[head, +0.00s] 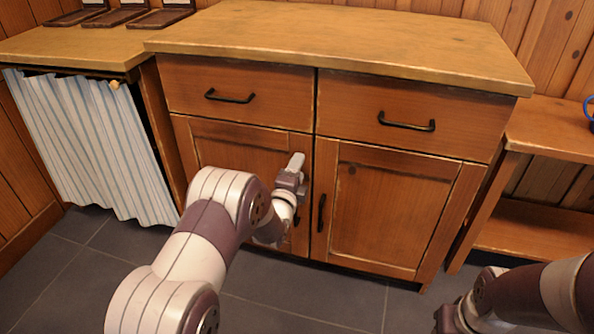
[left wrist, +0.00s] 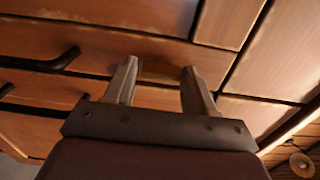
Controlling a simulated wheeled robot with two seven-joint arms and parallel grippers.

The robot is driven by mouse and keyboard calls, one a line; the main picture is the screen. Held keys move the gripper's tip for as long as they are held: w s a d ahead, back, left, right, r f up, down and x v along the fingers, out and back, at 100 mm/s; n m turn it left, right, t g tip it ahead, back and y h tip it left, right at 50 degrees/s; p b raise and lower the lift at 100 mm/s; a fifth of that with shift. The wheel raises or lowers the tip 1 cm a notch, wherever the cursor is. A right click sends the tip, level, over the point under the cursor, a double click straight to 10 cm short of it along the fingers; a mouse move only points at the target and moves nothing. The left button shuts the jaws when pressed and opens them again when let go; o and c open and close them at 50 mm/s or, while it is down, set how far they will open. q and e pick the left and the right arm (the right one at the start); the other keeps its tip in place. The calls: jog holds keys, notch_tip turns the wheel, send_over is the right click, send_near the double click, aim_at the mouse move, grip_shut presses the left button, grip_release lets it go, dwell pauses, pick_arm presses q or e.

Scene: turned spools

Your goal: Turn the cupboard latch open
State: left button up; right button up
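The wooden cupboard (head: 400,200) has two drawers above two doors. My left gripper (head: 297,162) is at the upper right part of the left door (head: 235,150), close to the gap between the doors. In the left wrist view the two fingers of my left gripper (left wrist: 160,82) stand apart, pointing at the cupboard front. A small brownish plate, seemingly the latch (left wrist: 160,69), shows between the fingertips; I cannot tell whether they touch it. In the head view my gripper hides the latch. My right gripper (head: 455,316) is low at the right; its fingers are not clear.
Black handles sit on the left drawer (head: 230,97), the right drawer (head: 406,121) and the right door (head: 321,213). A striped curtain (head: 95,145) hangs at left. A low wooden shelf (head: 540,232) stands at right. Both doors look closed. Grey floor tiles (head: 300,290) lie in front.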

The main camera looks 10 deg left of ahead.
pick_arm(q)
jog(key=shift+o, duration=0.9)
jog(key=s+p, duration=0.5)
jog(key=s, duration=0.7)
jog(key=shift+s+a+p, duration=0.2)
jog(key=shift+s+p, duration=0.15)
